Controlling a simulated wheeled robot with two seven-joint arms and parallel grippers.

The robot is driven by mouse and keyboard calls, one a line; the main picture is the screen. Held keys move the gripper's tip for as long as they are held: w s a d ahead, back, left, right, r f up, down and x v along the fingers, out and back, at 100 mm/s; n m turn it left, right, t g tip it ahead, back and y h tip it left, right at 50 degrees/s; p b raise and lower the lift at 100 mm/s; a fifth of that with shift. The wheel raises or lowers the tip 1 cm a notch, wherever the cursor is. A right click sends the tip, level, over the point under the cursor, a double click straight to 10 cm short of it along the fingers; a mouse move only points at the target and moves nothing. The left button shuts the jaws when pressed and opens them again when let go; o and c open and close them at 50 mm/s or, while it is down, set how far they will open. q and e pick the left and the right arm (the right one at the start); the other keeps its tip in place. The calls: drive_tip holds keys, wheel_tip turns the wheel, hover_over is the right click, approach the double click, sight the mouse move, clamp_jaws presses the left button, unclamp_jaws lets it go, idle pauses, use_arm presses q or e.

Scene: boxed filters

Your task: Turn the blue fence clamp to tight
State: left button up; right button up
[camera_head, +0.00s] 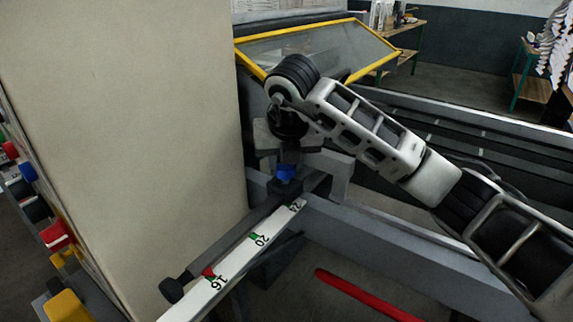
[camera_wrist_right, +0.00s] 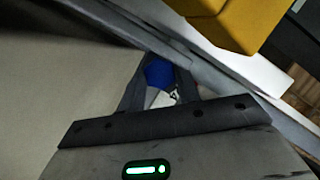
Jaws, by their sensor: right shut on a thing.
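The blue fence clamp (camera_head: 286,172) sits at the far end of a dark rail, beside a white scale strip (camera_head: 235,250) marked 16, 20 and a partly hidden number. My right gripper (camera_head: 287,158) comes down on the clamp from above and is shut on it. In the right wrist view the blue clamp (camera_wrist_right: 160,74) lies between the two dark fingers of the gripper (camera_wrist_right: 160,88). The clamp's exact turn angle cannot be read, as the fingers cover its sides. My left gripper does not show.
A large beige panel (camera_head: 125,110) stands close to the left of the clamp. A yellow-framed clear guard (camera_head: 315,50) rises behind my right arm. A dark knob (camera_head: 172,290) ends the rail's near side. A red bar (camera_head: 365,295) lies lower right.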

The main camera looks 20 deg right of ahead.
drive_tip(key=m+h+b, duration=0.1)
drive_tip(key=m, duration=0.2)
drive_tip(key=shift+w+a+m, duration=0.1)
drive_tip(key=shift+a+m, duration=0.05)
drive_tip(key=shift+m, duration=0.25)
drive_tip(key=m+g+h, duration=0.1)
drive_tip(key=m, duration=0.1)
drive_tip(key=shift+r+m, duration=0.15)
drive_tip(key=shift+m, duration=0.15)
drive_tip(key=m+g+h+p, duration=0.1)
drive_tip(key=m, duration=0.2)
drive_tip(key=shift+w+a+r, duration=0.1)
drive_tip(key=shift+w+a, duration=0.05)
drive_tip(key=shift+m+g, duration=0.3)
drive_tip(key=shift+m, duration=0.6)
drive_tip(key=shift+m+h+p, duration=0.3)
drive_tip(key=shift+m+p, duration=0.2)
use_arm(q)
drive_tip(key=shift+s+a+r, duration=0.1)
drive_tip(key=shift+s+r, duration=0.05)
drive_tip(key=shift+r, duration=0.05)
use_arm(e)
drive_tip(key=shift+w+m+g, duration=0.1)
drive_tip(key=shift+m+g, duration=0.2)
drive_tip(key=o, duration=1)
drive_tip(key=shift+c, duration=0.2)
